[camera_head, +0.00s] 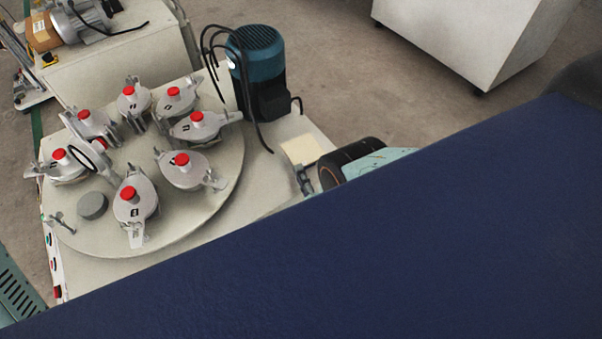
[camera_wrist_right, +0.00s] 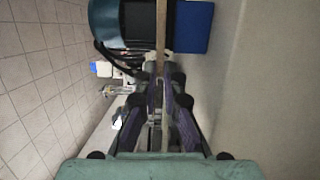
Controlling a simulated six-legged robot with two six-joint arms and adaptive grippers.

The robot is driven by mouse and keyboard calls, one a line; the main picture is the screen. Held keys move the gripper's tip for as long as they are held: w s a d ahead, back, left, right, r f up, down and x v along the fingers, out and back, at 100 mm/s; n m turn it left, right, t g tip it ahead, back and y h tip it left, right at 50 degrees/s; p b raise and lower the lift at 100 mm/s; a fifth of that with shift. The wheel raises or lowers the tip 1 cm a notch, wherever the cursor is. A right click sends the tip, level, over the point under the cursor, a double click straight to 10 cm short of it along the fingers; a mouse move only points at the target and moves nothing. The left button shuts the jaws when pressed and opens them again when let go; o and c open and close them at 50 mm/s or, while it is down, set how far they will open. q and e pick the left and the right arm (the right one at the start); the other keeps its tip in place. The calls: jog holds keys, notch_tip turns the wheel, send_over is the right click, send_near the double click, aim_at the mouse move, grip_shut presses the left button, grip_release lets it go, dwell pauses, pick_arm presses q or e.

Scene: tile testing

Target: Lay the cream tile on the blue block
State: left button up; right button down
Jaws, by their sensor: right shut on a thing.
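The cream tile (camera_head: 302,149) shows in the head view as a pale square just beyond the fingertips of my right gripper (camera_head: 304,180). In the right wrist view the tile (camera_wrist_right: 161,35) is a thin tan strip, seen edge-on. There my right gripper (camera_wrist_right: 164,82) is shut on its near end. The blue block (camera_wrist_right: 193,28) shows in the right wrist view, just right of the tile's far part. I cannot tell the gap between them. I cannot pick out the block in the head view. My left gripper is in neither view.
A round table (camera_head: 205,222) with several red-knobbed clamps stands left of the tile. A teal and black motor (camera_head: 257,65) with loose black cables stands behind it. A white cabinet (camera_head: 475,40) is at the back right. The lower right of the head view is blocked.

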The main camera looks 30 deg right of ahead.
jog(key=shift+f, duration=0.2)
dwell(0.5)
jog(key=c, duration=1.4)
grip_release()
jog(key=shift+o, duration=1.3)
jog(key=shift+s, duration=0.1)
jog(key=shift+s+a+f+p, duration=0.15)
jog(key=shift+s+p, duration=0.2)
jog(key=shift+s, duration=0.85)
jog(key=shift+s+a+r+p, duration=0.1)
jog(key=shift+s+p, duration=0.2)
jog(key=shift+s, duration=0.9)
